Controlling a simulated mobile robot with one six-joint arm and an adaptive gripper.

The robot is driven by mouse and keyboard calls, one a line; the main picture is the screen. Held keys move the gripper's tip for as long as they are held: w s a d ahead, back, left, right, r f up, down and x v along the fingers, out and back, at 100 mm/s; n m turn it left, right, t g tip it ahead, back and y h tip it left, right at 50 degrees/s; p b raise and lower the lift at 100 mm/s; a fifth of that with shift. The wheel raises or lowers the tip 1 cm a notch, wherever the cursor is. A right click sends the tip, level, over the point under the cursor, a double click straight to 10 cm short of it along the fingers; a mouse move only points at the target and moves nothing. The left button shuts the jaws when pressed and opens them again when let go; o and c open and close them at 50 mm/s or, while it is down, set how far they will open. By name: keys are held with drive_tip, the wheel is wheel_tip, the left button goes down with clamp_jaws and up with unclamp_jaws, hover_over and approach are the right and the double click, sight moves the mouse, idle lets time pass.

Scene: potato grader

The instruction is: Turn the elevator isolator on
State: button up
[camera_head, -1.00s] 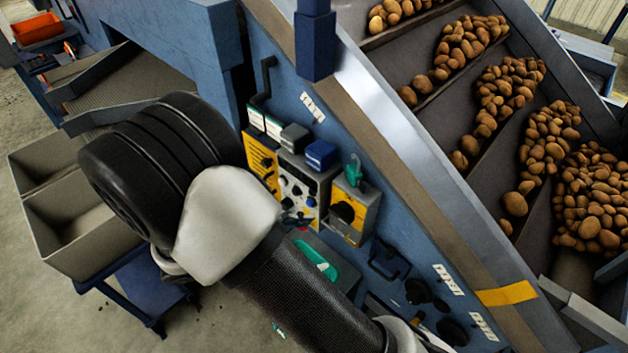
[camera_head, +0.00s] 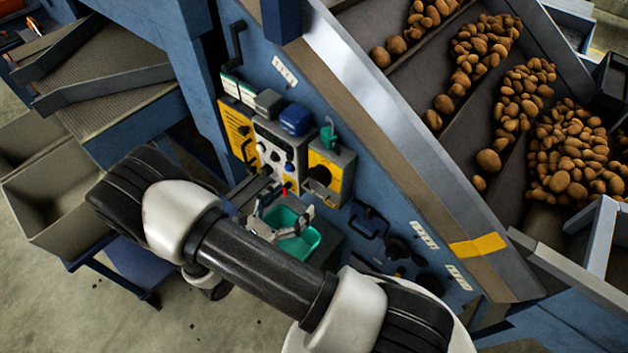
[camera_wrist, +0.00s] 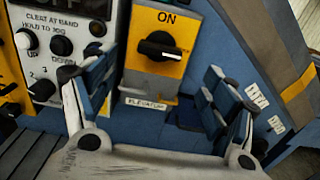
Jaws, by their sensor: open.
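The elevator isolator is a yellow-faced box (camera_head: 332,172) on the blue machine side, right of the control panel. In the wrist view its black rotary knob (camera_wrist: 160,46) sits on the yellow plate (camera_wrist: 138,76), under the word ON. The knob's handle lies roughly crosswise, not pointing up at ON. An ELEVATOR label (camera_wrist: 147,103) is below it. My gripper (camera_wrist: 155,92) is open and empty, its fingers spread left and right below the knob, apart from it. In the head view my gripper (camera_head: 286,198) is low and left of the isolator.
The control panel (camera_head: 272,152) with knobs and buttons is close left of the isolator, and another yellow box (camera_head: 238,127) is farther left. A green tray (camera_head: 310,243) lies below. A black handle (camera_head: 369,222) projects at lower right. Potatoes (camera_head: 570,150) lie on the sloping grader.

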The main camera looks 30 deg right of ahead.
sight(315, 180)
drive_tip(key=x, duration=0.8)
drive_tip(key=shift+w+d, duration=0.15)
drive_tip(key=shift+d, duration=0.25)
drive_tip(key=shift+c, duration=0.5)
drive_tip(key=c, duration=1)
